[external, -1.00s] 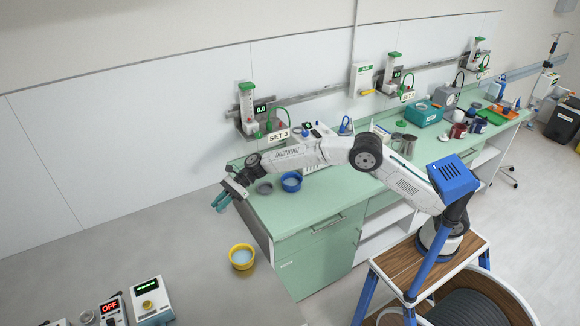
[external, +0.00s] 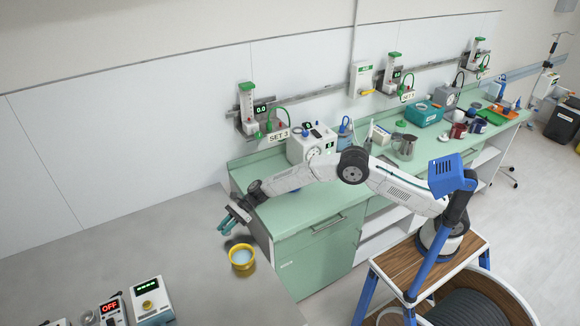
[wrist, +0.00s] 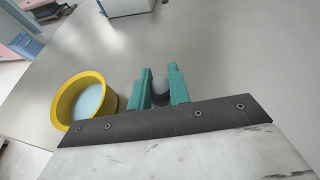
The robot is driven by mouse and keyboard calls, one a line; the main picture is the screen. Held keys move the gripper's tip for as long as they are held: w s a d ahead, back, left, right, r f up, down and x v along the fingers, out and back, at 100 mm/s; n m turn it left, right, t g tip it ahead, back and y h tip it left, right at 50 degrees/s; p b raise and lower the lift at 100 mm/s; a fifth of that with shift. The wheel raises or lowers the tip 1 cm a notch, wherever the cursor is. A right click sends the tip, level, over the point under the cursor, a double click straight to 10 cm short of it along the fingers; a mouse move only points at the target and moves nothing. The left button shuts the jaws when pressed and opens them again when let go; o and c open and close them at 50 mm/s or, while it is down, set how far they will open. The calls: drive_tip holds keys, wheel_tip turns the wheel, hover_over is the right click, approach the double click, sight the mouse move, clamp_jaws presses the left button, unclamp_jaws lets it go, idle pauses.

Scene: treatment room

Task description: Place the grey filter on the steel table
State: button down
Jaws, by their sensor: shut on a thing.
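My gripper (external: 234,222) has teal fingers and hangs over the right part of the steel table (external: 130,245), close to its edge by the green counter. In the wrist view, my gripper (wrist: 159,90) is shut on a small grey rounded thing, which I take to be the grey filter (wrist: 160,90). The fingers hide its sides, and it is too small to make out in the external view. The steel table (wrist: 225,55) lies below the fingers; I cannot tell how large the gap is.
A yellow bowl (external: 242,257) with pale blue inside stands on the steel table beside my gripper, to its left in the wrist view (wrist: 66,106). Control boxes (external: 150,300) stand at the front left. The green counter (external: 300,212) is to the right. The table's middle is clear.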

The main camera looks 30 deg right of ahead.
drive_tip(key=shift+f, duration=1.5)
drive_tip(key=shift+f, duration=0.1)
drive_tip(key=c, duration=1.3)
unclamp_jaws()
drive_tip(key=shift+f, duration=0.1)
drive_tip(key=shift+r, duration=0.25)
drive_tip(key=v, duration=0.5)
drive_tip(key=shift+w+d+r, duration=0.1)
drive_tip(key=shift+r, duration=0.35)
wheel_tip(320, 180, up, 6)
